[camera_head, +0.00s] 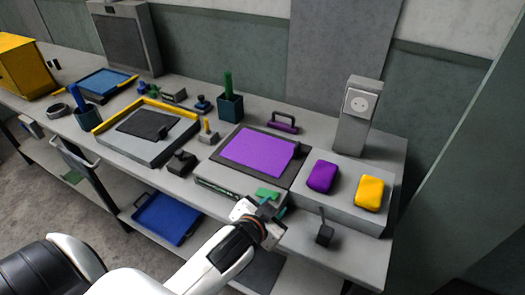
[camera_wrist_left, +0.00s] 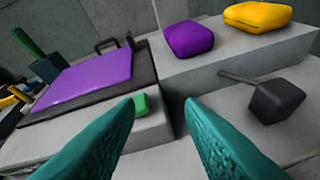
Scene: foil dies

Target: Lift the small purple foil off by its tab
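A flat purple foil (camera_head: 258,152) lies on a dark framed plate (camera_head: 228,174) on the bench. It also shows in the left wrist view (camera_wrist_left: 85,80), at the left. A small dark piece (camera_head: 297,149), perhaps its tab, stands at its right corner. My left gripper (camera_head: 270,208) is in front of the plate's near right corner, apart from the foil. Its two teal fingers (camera_wrist_left: 160,108) are spread with nothing between them. My right gripper is not in view.
A purple block (camera_head: 321,176) and a yellow block (camera_head: 369,192) sit on a raised grey step to the right. A dark block with a handle (camera_head: 324,234) stands before it. A socket post (camera_head: 358,108) and a dark cup (camera_head: 230,105) stand behind.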

